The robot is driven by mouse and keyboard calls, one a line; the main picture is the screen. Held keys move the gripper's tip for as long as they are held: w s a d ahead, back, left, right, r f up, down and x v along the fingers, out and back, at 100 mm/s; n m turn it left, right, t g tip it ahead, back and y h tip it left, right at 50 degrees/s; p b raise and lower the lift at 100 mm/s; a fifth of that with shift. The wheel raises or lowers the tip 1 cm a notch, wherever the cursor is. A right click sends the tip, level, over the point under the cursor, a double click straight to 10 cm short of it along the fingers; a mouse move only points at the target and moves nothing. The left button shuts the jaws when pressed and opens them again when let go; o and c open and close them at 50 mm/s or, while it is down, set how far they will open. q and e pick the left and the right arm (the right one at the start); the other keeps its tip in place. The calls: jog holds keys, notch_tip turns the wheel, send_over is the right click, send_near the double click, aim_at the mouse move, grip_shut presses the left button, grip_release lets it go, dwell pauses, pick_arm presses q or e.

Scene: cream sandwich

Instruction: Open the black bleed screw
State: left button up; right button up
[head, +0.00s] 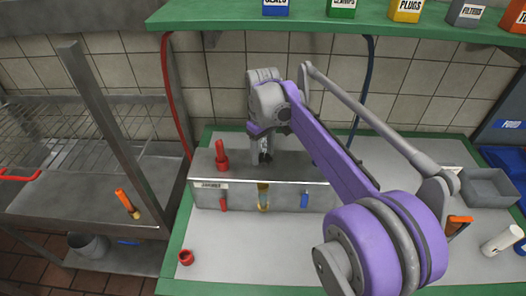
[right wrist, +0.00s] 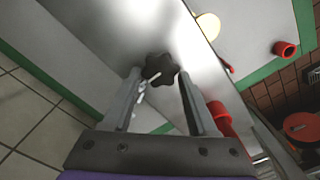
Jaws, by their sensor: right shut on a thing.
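The black bleed screw (right wrist: 160,68) is a dark, lobed knob on top of the metal box (head: 275,198). In the right wrist view it sits between the fingertips of my right gripper (right wrist: 160,76). In the head view my right gripper (head: 262,157) points down at the box top, and a small dark part of the screw (head: 267,157) shows at its tips. The gripper is shut on the screw. Whether the screw has turned cannot be told. My left gripper is not in view.
A red valve (head: 221,157) stands on the box, left of my gripper. Red, yellow and blue fittings (head: 304,200) line the box front. A red cap (head: 186,257) lies front left on the green-edged table. A shelf with labelled bins (head: 405,10) hangs above. A grey tray (head: 488,188) is right.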

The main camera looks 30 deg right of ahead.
aim_at(263, 157)
jog(key=o, duration=1.4)
notch_tip(263, 157, up, 11)
jog(key=shift+f+p, duration=0.1)
jog(key=shift+p, duration=0.3)
